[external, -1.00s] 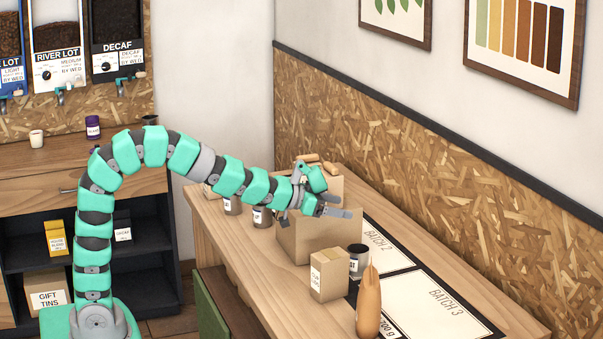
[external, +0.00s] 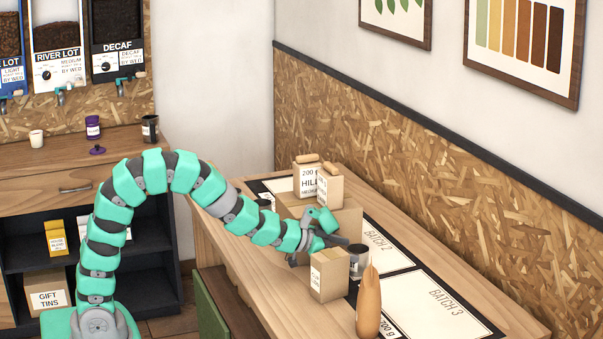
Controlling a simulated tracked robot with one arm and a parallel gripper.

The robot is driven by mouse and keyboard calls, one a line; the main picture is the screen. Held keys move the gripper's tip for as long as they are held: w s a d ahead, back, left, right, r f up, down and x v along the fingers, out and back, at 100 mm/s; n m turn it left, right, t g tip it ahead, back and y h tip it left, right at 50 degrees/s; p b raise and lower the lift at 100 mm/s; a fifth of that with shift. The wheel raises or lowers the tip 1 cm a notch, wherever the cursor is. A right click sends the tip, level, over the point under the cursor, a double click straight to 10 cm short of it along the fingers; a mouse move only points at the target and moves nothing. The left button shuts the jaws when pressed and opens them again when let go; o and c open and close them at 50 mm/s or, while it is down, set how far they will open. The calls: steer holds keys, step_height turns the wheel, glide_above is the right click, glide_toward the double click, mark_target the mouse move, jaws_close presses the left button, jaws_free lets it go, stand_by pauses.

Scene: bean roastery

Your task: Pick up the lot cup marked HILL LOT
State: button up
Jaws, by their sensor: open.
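My gripper (external: 332,241) is open and empty, low over the long wooden table, with its fingers pointing right. A dark grey cup (external: 359,266) stands upright just right of the fingertips. I cannot tell whether they touch it, and I cannot read its label in this view. Another dark cup (external: 264,203) shows only in part behind my arm. I cannot read HILL LOT on any cup. A tan bag (external: 308,181) at the back of the table has a label with "200 g" and "HILL".
A tan pointed object (external: 368,305) stands nearer. BATCH 2 and BATCH 3 panels (external: 440,300) look mostly bare. A dark cup (external: 150,128) stands on the back counter.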

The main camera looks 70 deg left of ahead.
mark_target(364, 254)
steer(key=shift+b+x, duration=0.55)
steer(key=shift+x, duration=2.6)
steer(key=c, duration=1.1)
